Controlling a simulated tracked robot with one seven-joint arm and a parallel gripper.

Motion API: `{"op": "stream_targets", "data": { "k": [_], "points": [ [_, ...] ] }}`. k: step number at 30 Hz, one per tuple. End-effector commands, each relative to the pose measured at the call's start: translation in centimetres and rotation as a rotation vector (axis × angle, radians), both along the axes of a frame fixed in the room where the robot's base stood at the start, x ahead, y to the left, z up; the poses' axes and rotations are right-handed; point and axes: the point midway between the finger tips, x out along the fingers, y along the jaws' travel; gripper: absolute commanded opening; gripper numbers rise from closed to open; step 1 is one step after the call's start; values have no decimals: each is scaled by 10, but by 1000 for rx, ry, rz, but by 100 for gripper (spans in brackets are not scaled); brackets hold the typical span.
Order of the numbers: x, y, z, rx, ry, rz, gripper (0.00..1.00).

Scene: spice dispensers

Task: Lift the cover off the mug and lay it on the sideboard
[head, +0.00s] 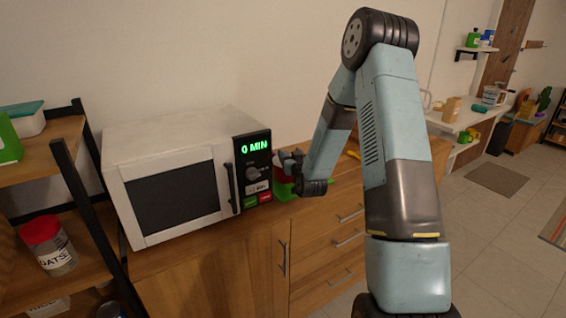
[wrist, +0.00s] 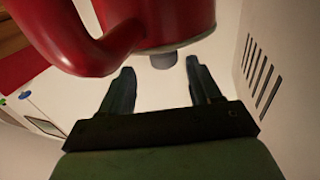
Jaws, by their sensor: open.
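The red mug (wrist: 170,18) fills the top of the wrist view, with its thick red handle (wrist: 70,45) curving to the left. A thin grey cover (wrist: 188,43) shows at the mug's edge nearest my gripper, with a short grey knob (wrist: 164,61) sticking out. My gripper (wrist: 160,82) is open, with its fingers apart on either side of the knob's line and nothing visibly clamped. In the head view my gripper (head: 290,160) is just right of the microwave, partly hiding a red object (head: 281,178), probably the mug. The sideboard (head: 225,262) is wooden.
The white microwave (head: 125,143) stands close on the left, and its vented side (wrist: 262,75) shows in the wrist view. A green object (head: 284,190) is below my gripper. The sideboard's front strip (head: 250,228) is bare. A shelf rack (head: 75,195) stands at far left.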

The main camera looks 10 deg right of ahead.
Motion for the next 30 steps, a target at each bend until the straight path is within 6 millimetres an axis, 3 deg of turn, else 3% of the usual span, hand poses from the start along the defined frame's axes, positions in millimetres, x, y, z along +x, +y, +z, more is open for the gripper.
{"op": "stream_targets", "data": {
  "k": [10, 20, 30],
  "points": [
    [42, 9, -4, 1, 0, -1, 63],
    [48, 9, -4, 0, -1, 0, 63],
    [48, 9, -4, 0, 0, 0, 31]
  ]
}}
